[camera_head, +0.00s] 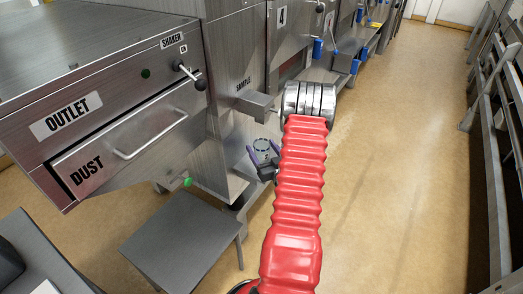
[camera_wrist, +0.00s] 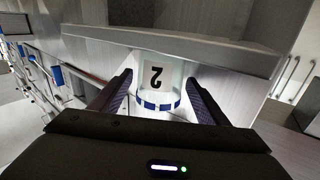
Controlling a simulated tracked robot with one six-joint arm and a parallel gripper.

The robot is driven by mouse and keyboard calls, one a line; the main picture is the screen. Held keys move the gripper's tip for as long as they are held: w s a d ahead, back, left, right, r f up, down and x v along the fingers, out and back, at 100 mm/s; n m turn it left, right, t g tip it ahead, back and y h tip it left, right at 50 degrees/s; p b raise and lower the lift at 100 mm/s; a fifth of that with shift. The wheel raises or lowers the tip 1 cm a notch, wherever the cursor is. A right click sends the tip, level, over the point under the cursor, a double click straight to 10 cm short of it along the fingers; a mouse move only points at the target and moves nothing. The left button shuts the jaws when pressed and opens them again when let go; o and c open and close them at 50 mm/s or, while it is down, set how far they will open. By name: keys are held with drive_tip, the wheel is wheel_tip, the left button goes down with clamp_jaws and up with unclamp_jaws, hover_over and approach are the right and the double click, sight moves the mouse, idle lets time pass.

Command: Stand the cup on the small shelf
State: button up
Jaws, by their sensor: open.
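The cup (camera_wrist: 176,72) is pale and see-through, with a dark 2 and a blue-and-white band. In the wrist view the 2 appears upside down. My gripper (camera_wrist: 158,80) is open, with one finger on each side of the cup; I cannot tell whether either touches it. In the head view the cup (camera_head: 262,144) shows between the dark purple fingers of my gripper (camera_head: 263,156), below the SAMPLE spout. A pale ledge (camera_head: 222,180) lies low in the machine beside it. I cannot tell whether the cup rests on it.
The metal SAMPLE spout (camera_head: 254,104) juts out above the gripper. The DUST drawer (camera_head: 130,145) and the OUTLET housing (camera_head: 75,60) are at left. A grey low table (camera_head: 180,240) stands in front. Open floor (camera_head: 400,150) lies at right, before a railing (camera_head: 485,110).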

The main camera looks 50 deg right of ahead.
drive_tip(key=shift+r, duration=0.1)
drive_tip(key=v, duration=1.2)
idle(0.7)
